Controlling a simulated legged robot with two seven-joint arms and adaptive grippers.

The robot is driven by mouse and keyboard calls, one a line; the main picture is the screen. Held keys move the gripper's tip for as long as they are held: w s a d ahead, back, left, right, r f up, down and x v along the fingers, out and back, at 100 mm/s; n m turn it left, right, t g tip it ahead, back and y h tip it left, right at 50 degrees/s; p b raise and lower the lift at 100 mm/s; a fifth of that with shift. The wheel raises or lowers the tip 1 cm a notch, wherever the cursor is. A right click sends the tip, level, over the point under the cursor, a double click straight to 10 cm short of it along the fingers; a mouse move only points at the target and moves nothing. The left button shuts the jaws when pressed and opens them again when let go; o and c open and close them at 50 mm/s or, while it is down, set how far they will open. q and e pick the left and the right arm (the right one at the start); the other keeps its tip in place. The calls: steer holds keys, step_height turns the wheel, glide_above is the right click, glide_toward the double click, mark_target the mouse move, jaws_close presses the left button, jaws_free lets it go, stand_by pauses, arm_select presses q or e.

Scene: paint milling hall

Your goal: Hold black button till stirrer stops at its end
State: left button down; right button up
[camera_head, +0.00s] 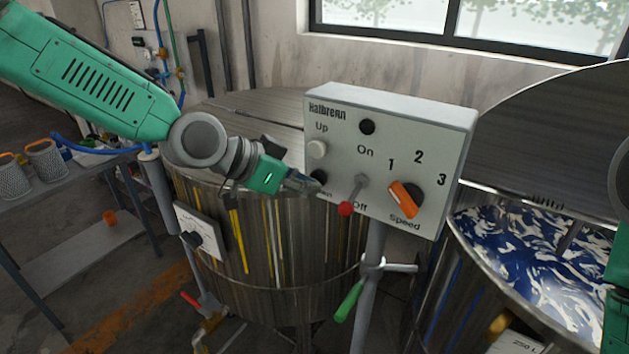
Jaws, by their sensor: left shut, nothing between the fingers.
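The grey control box (342,103) stands on a post in the middle of the view. Its black button (319,176) is below the white button marked Up (317,149), and its label is partly covered. My left gripper (312,186) is shut and empty, with its fingertips right at the black button; I cannot tell whether it is pressed in.
The box also carries a red-tipped On/Off lever (346,208), a dark round lamp (367,127) and an orange speed knob (406,198). A lidded steel vat (290,245) stands behind the post. An open vat of blue and white paint (535,265) is at right.

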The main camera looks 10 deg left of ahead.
stand_by(0.3)
arm_select(q)
steer(key=shift+s+a, duration=0.35)
steer(key=shift+s, duration=0.5)
steer(key=s, duration=0.1)
steer(key=s+a, duration=0.1)
steer(key=s, duration=0.1)
steer(key=s+p, duration=0.1)
steer(key=shift+s+a, duration=0.35)
steer(key=shift+f, duration=0.15)
